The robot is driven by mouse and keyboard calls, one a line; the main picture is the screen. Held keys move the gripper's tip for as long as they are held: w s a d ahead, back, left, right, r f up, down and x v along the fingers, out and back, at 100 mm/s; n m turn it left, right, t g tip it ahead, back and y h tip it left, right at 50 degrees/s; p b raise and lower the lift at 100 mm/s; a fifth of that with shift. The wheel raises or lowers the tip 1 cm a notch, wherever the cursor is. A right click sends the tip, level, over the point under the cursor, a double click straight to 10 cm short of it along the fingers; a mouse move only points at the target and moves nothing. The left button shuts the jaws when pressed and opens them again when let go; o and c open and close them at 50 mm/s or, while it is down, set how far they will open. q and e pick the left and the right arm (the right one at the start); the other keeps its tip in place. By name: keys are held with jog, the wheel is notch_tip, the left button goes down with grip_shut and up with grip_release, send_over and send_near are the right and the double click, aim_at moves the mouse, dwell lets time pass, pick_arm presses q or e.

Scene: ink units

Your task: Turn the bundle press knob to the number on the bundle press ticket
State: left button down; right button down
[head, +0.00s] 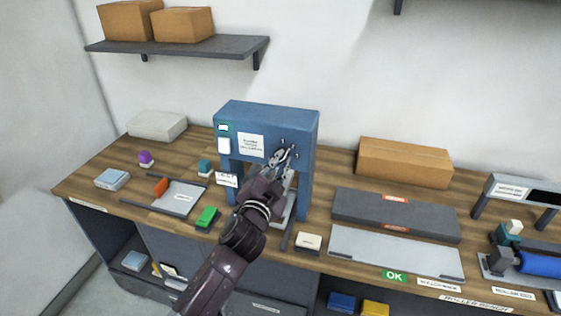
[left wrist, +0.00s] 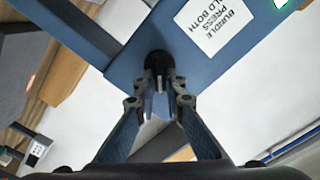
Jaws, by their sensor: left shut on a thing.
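The blue bundle press (head: 265,113) stands at the back of the wooden bench. My left gripper (head: 283,156) reaches up to the right part of its front face and hides most of the knob there; a few small dark marks show around it. In the left wrist view the left gripper (left wrist: 159,100) is shut on the dark round knob (left wrist: 157,60) on the blue panel. A white printed sheet (head: 250,145) is on the press front; in the wrist view (left wrist: 208,24) it reads "BUNDLE PRESS" and partly "BOTH". I cannot read a ticket number. My right gripper is not in view.
Left of the press lie a green-topped block (head: 207,216), a grey plate (head: 178,198) and a purple-topped stamp (head: 146,157). A cardboard box (head: 404,162), a dark slab (head: 393,214) and a light grey plate (head: 385,250) are on the right. A small pale-topped block (head: 309,241) sits at the front edge.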

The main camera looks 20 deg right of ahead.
pick_arm(q)
jog(key=shift+f, duration=0.1)
jog(key=c, duration=2)
grip_release()
jog(key=shift+a, duration=0.1)
jog(key=v, duration=1.2)
